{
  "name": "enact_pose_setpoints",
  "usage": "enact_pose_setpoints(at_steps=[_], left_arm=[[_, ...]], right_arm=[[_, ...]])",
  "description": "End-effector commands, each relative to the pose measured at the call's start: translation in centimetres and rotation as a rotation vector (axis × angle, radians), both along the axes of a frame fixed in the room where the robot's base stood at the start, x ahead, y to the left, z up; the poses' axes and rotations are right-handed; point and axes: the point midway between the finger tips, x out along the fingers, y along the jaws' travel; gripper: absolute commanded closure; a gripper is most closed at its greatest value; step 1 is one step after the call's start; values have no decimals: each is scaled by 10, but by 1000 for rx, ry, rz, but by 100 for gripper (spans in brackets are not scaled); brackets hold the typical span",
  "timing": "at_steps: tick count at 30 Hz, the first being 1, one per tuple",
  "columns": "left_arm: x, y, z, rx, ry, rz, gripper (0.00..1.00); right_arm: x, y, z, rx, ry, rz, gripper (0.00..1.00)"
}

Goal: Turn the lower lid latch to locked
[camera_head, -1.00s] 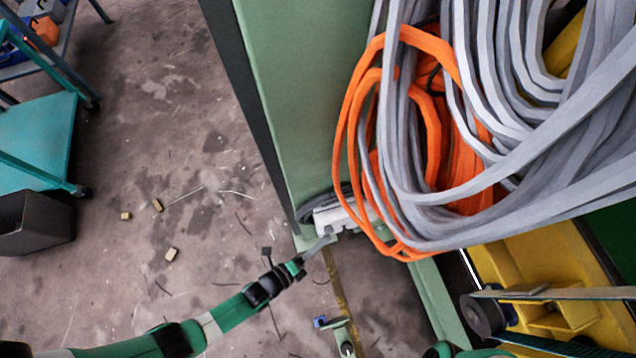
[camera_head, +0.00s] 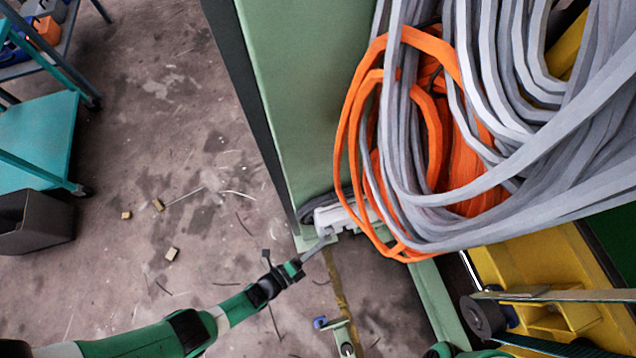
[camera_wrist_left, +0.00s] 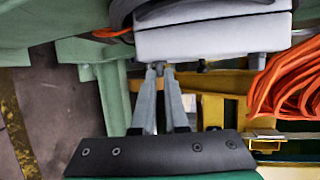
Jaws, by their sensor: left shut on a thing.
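A pale grey-white box-like housing (camera_head: 338,216) sits at the lower end of the green beam, partly behind orange cable. In the left wrist view the housing (camera_wrist_left: 212,38) fills the upper middle. My left gripper (camera_head: 326,234) reaches its lower edge from below left. In the left wrist view my left gripper's narrow grey fingers (camera_wrist_left: 160,69) converge at the housing's lower edge, shut on a small part there. That part is mostly hidden between the tips, so I cannot make out the latch or its turn. My right gripper is not in view.
Orange cable (camera_head: 350,130) and thick grey cables (camera_head: 540,180) hang close right of the housing. The green beam (camera_head: 305,90) runs above it. Yellow framework (camera_head: 545,265) stands at right. A teal cart (camera_head: 38,140) and open floor (camera_head: 160,120) lie left.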

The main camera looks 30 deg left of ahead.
Motion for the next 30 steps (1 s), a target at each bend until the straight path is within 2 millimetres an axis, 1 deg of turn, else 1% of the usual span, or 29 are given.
enact_pose_setpoints(at_steps=[7,8,12,20,23,26,30], left_arm=[[-1,0,-1,2,4,-2,100],[-1,0,-1,2,4,-2,84],[-1,0,-1,1,2,-1,59],[0,0,0,0,1,-1,59],[-5,1,2,1,2,-1,59],[-17,5,6,2,3,-1,59],[-48,13,13,2,5,-2,59]], right_arm=[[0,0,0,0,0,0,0],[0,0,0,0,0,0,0],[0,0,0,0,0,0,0],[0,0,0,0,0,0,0],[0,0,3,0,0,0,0],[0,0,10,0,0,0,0],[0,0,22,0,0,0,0]])
